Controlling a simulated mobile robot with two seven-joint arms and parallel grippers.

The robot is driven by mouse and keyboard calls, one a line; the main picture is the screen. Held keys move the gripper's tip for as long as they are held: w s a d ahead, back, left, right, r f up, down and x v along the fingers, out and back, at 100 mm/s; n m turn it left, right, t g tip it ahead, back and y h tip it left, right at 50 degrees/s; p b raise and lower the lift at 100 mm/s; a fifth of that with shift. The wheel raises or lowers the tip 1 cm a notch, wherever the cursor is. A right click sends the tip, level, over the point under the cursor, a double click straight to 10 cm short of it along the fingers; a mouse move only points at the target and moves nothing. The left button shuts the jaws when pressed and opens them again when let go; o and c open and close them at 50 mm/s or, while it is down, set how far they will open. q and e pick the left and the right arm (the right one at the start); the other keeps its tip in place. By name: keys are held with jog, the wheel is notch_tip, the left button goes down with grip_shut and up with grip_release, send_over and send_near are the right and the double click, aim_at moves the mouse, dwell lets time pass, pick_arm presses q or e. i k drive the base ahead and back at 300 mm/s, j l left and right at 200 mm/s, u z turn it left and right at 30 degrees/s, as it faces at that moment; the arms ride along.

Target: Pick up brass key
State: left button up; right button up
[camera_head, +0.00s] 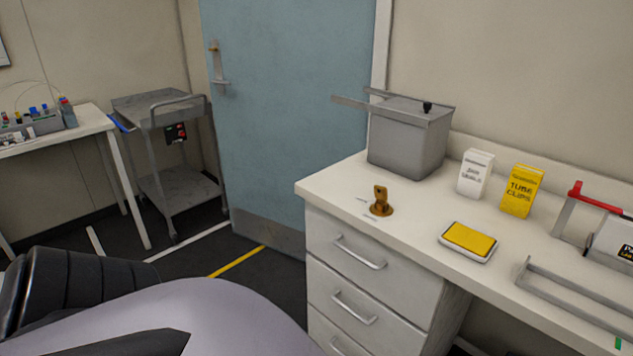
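The brass key (380,195) stands upright on the white counter (330,187), near its front left corner. A round brass base (381,209) is at its foot; I cannot tell whether the key is set into it or rests on it. Small markings lie on the counter beside it. Neither of my grippers is in view. Only parts of my own body show at the lower left.
A grey bin (405,145) stands behind the key. A white box (475,173), a yellow tube clips box (521,191) and a yellow pad in a tray (468,239) are to the right. Drawers with handles (359,252) are below. A grey cart (178,190) stands by the blue door (285,100).

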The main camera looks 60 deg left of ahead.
aim_at(381, 194)
jog(key=u, duration=1.25)
jog(key=k, duration=0.05)
